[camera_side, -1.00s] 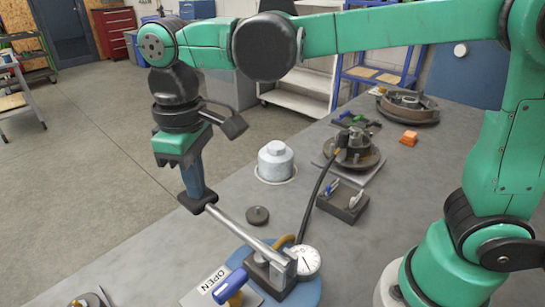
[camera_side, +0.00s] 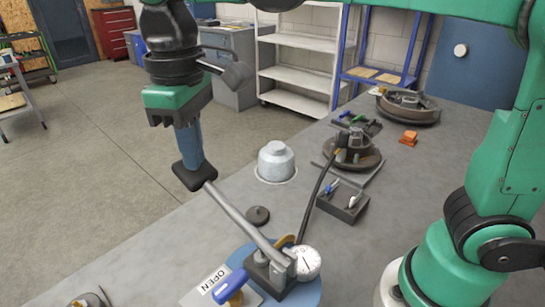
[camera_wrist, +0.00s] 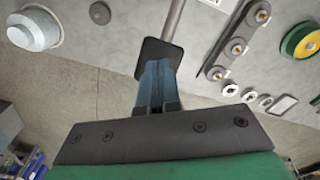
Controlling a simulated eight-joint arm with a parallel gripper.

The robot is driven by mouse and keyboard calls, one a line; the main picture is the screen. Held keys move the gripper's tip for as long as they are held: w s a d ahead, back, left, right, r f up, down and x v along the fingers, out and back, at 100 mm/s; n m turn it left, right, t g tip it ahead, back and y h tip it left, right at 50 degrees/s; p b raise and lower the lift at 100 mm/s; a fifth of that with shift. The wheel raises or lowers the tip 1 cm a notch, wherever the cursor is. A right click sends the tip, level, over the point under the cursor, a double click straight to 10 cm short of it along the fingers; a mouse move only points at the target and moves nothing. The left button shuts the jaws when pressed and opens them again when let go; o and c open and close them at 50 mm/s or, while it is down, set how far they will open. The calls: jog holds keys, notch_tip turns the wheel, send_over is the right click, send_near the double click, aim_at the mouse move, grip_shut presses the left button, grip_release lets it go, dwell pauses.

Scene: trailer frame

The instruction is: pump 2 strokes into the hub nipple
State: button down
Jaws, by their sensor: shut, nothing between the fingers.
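The grease pump's long grey lever (camera_side: 240,218) rises from the pump body (camera_side: 268,272) toward the upper left. My gripper (camera_side: 194,172) is shut, blue fingers pointing down, with a dark block at their tips meeting the lever's raised end. In the wrist view my gripper (camera_wrist: 158,62) also shows at the lever rod (camera_wrist: 173,18). A white dial gauge (camera_side: 305,262) sits at the pump. A blue-handled valve (camera_side: 230,287) lies beside an OPEN label. A black hose (camera_side: 317,198) runs from the pump to the hub (camera_side: 353,157); its joint with the nipple is too small to tell.
A grey canister (camera_side: 276,161) and a dark disc (camera_side: 257,215) stand near the lever. A dark block with small fittings (camera_side: 343,203) lies right of the hose. A drum (camera_side: 408,108) and orange piece (camera_side: 409,138) are farther back. The air left of the bench is free.

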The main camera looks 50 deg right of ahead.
aim_at(193, 176)
jog(key=shift+w+f, duration=0.2)
jog(key=shift+f, duration=0.4)
jog(key=shift+w+f, duration=0.2)
jog(key=shift+f, duration=0.35)
jog(key=shift+w+f, duration=0.1)
jog(key=shift+f, duration=0.6)
jog(key=shift+w+f, duration=0.1)
jog(key=shift+f, duration=0.4)
jog(key=shift+f, duration=1.2)
